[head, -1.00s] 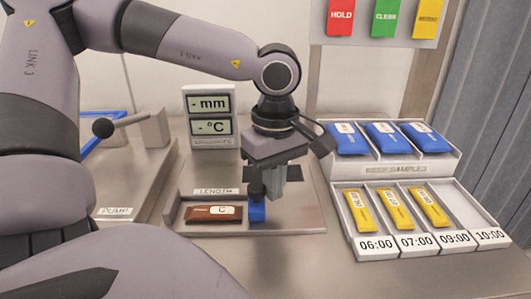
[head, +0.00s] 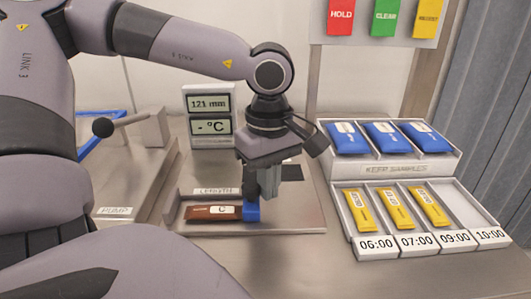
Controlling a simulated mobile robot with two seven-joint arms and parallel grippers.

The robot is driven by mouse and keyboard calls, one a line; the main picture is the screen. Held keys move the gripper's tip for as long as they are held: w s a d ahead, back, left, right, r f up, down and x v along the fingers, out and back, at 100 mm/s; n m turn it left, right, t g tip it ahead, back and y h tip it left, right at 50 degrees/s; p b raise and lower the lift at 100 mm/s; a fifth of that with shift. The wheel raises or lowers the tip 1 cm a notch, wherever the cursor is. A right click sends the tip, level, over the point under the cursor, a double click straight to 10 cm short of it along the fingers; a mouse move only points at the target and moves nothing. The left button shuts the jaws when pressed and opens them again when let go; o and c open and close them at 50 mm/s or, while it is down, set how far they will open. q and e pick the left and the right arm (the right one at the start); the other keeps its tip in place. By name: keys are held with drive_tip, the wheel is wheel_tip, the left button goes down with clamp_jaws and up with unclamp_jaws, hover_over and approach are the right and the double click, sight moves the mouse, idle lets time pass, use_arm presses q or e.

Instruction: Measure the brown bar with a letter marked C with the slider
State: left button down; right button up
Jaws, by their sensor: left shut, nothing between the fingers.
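The brown bar with a white label marked C (head: 203,212) lies flat in the length gauge (head: 290,222) at the centre of the table in the head view. The blue slider (head: 252,212) stands at the bar's right end and appears to touch it. My left gripper (head: 264,196) is shut and empty, pointing down just behind and right of the slider; I cannot tell if it touches it. The upper display (head: 209,104) reads 121 mm. The lower display (head: 211,126) shows a dash and °C. My right gripper is not in view.
At right, a rack holds blue packets (head: 385,138) above a tray (head: 459,211) with yellow packets in time-marked slots; the 10:00 slot is empty. Red, green and yellow cards (head: 385,17) hang above. A pump with a lever (head: 128,122) stands at left.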

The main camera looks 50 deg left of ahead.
use_arm(q)
drive_tip(key=shift+s+a, duration=0.7)
drive_tip(key=shift+s, duration=0.2)
idle(3.7)
drive_tip(key=shift+w+d, duration=0.1)
drive_tip(key=shift+w, duration=0.1)
drive_tip(key=shift+w+d+b, duration=0.35)
drive_tip(key=shift+w+d, duration=0.2)
drive_tip(key=shift+w, duration=0.1)
wheel_tip(320, 180, up, 8)
drive_tip(key=p, duration=0.5)
drive_tip(key=shift+p, duration=0.35)
idle(0.3)
